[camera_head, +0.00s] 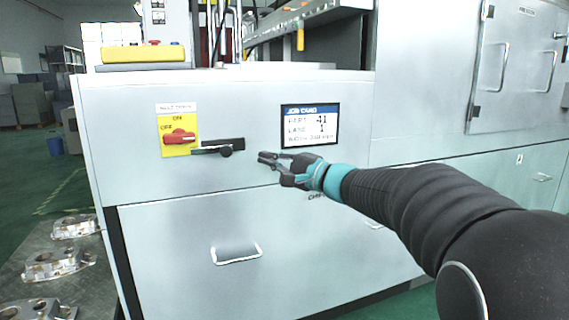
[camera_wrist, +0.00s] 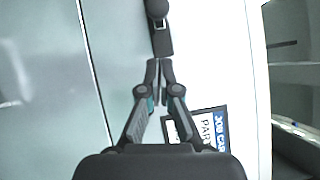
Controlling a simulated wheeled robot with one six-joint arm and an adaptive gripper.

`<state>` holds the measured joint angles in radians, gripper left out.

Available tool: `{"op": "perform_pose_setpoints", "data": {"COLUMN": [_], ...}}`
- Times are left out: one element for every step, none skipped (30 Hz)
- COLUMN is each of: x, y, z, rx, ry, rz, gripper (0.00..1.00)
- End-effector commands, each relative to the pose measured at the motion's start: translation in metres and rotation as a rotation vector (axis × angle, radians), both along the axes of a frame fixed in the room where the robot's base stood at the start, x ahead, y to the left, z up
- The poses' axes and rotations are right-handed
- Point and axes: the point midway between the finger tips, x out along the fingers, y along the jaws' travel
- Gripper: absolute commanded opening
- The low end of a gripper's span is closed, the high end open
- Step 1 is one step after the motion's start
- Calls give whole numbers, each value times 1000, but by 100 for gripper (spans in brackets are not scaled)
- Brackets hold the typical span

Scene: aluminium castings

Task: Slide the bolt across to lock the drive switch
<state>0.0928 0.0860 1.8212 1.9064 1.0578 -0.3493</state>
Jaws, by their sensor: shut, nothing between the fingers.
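The drive switch (camera_head: 179,137) is a red rotary handle on a yellow plate marked ON and OFF, on the grey cabinet front. Its handle lies roughly level, one end at OFF. The black bolt (camera_head: 218,147) with a round knob (camera_head: 226,151) sits just right of the switch, its left end reaching the plate's lower right edge. My gripper (camera_head: 266,160) is shut and empty, to the right of the bolt and slightly lower. In the wrist view the closed fingertips (camera_wrist: 159,64) point at the bolt's near end (camera_wrist: 162,42), with the knob (camera_wrist: 157,8) beyond. Whether they touch it is unclear.
A job card (camera_head: 311,125) hangs on the cabinet right of the bolt, above my gripper. A drawer handle (camera_head: 236,253) is below. Metal castings (camera_head: 60,263) lie on a table at the lower left. A yellow control box (camera_head: 145,53) stands on the cabinet top.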

Motion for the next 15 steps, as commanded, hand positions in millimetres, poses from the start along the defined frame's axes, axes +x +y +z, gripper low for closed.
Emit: {"op": "perform_pose_setpoints", "data": {"x": [6,10,14,16,14,13,12,11,11,11,11,11,10,10,10], "y": [9,13,18,23,28,33,37,41,45,47,50,52,54,55,56], "z": [1,2,3,3,4,5,6,7,7,7,8,8,8,8,8], "rx": [0,-1,-1,0,0,0,0,0,-1,-1,0,0,0,0,0], "ry": [1,0,0,1,-1,-1,-1,-1,0,0,0,0,0,0,0], "rz": [5,4,4,4,4,4,4,4,3,3,3,2,2,1,1], "gripper": [0,0,0,0,0,0,0,0,0,0,0,0,0,0,0]}}
